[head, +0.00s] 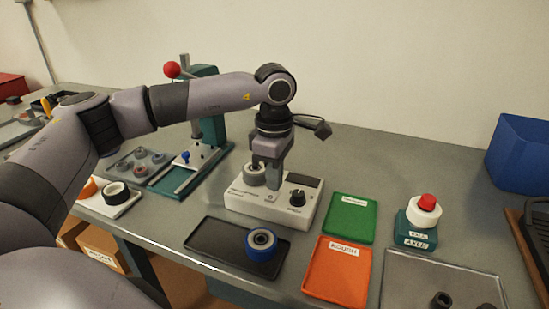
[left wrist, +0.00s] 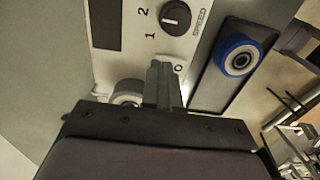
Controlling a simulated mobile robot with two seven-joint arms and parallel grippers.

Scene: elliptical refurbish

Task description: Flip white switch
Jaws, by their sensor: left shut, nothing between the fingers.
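The white machine box (head: 248,205) stands on the bench, with a black SPEED knob (head: 297,198), a dark panel and a grey roller on its top. The box also shows in the left wrist view (left wrist: 140,55). My left gripper (head: 271,197) points down at the box top, its fingers shut and empty. In the left wrist view its fingertips (left wrist: 164,66) are beside a mark like a 0, between the knob and the roller (left wrist: 127,92). The white switch is at most partly visible by the fingertips; its position and any contact cannot be told.
A black tray (head: 210,243) with a blue-rimmed wheel (head: 261,243) lies in front of the box. A teal press (head: 208,130) stands behind left.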

